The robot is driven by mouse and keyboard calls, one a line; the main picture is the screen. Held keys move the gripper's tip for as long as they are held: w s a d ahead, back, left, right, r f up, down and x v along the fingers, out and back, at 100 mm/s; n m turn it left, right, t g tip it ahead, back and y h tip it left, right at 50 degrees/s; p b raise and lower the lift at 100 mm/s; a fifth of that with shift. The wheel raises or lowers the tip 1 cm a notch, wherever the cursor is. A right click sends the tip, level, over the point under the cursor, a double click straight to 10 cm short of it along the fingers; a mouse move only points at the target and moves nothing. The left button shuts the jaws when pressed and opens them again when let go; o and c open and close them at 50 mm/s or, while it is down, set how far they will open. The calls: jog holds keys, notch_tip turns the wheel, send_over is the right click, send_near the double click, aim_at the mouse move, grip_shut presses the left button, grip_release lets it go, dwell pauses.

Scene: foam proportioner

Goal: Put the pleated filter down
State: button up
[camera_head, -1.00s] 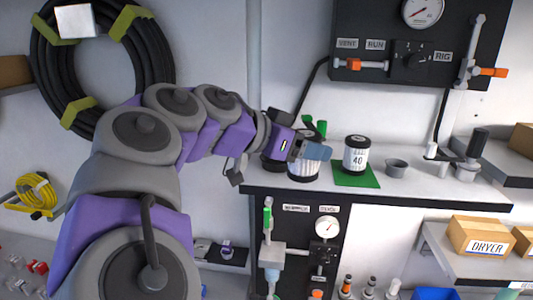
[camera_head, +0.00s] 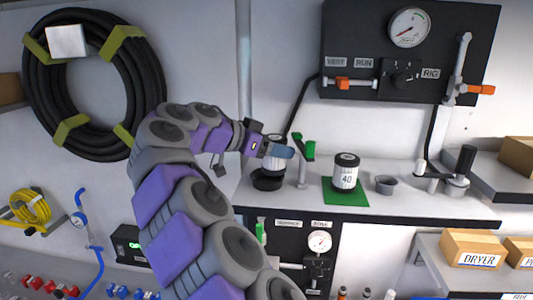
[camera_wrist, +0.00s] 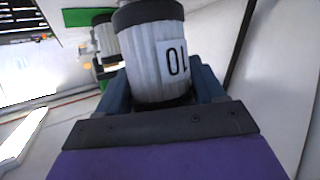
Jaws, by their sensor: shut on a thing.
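My gripper (camera_head: 280,150) is shut on a white pleated filter (camera_head: 274,166) with dark ends. In the wrist view this filter (camera_wrist: 155,60) shows a label reading 10, upside down, between the jaws. It is roughly upright in the head view, right above a round black holder (camera_head: 268,182) on the counter. I cannot tell whether it touches the holder; the jaws hide part of the filter. A second pleated filter (camera_head: 345,174), labelled 40, stands upright on a green mat (camera_head: 350,198) to the right.
A post with a green handle (camera_head: 305,150) stands close to the right of the held filter. A small grey cup (camera_head: 386,185) and a valve fitting (camera_head: 458,180) are further right on the counter (camera_head: 415,205). A gauge panel (camera_head: 450,55) hangs above.

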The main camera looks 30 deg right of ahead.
aim_at(268, 157)
jog(key=shift+w+d, duration=0.4)
jog(key=shift+w, duration=0.2)
jog(key=shift+w+p, duration=0.4)
jog(key=shift+w, duration=0.1)
jog(key=shift+a, duration=0.35)
jog(key=shift+a+f, duration=1.1)
jog(key=shift+f, duration=0.1)
jog(key=shift+d+f, duration=0.75)
jog(key=shift+d, duration=0.2)
jog(key=c, duration=0.5)
jog(key=shift+w+d, duration=0.1)
jog(key=shift+d, duration=0.15)
jog(key=o, duration=1.7)
jog(key=shift+a+r, duration=0.1)
jog(key=shift+a, duration=0.35)
jog(key=p+v, duration=0.2)
jog(key=v, duration=1)
jog(key=shift+a+p, duration=0.2)
jog(key=shift+p, duration=0.1)
